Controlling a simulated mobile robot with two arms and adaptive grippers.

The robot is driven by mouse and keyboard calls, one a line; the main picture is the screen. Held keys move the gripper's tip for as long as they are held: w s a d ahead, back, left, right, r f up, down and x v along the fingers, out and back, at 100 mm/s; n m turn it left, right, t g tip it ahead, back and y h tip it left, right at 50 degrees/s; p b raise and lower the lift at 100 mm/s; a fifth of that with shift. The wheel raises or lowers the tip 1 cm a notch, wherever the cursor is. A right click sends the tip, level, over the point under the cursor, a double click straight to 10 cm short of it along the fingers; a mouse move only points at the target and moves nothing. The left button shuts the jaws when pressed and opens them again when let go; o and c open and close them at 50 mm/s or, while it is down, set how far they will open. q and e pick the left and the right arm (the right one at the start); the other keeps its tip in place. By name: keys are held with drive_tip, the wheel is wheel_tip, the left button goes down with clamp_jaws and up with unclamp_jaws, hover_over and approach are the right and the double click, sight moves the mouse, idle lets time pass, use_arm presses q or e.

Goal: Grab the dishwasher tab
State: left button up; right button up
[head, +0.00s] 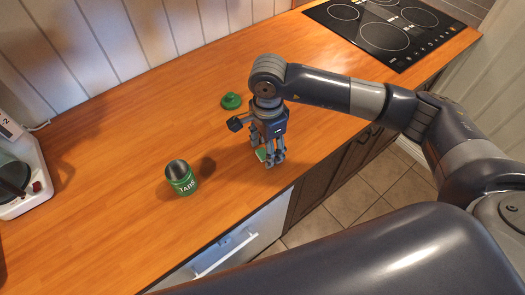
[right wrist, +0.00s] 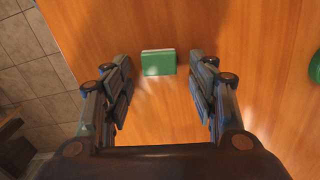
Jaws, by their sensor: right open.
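The dishwasher tab (right wrist: 158,63) is a small green block with a pale edge, lying on the wooden counter. In the right wrist view it sits between and slightly beyond the two open fingers of my right gripper (right wrist: 163,85), apart from both. In the head view my right gripper (head: 269,160) points down at the counter, and a green bit of the tab (head: 262,155) shows beside its fingers, the rest hidden. A green tin marked TABS (head: 183,183) stands open and upright to the left. My left gripper is not in view.
A green lid (head: 231,100) lies on the counter behind my right gripper. A white appliance (head: 18,170) stands at the far left, a black cooktop (head: 385,27) at the back right. An open white drawer or door (head: 230,250) is below the front edge. The counter (head: 110,180) is otherwise mostly clear.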

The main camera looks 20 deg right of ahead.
drive_tip(key=c, duration=0.9)
drive_tip(key=shift+r, duration=0.1)
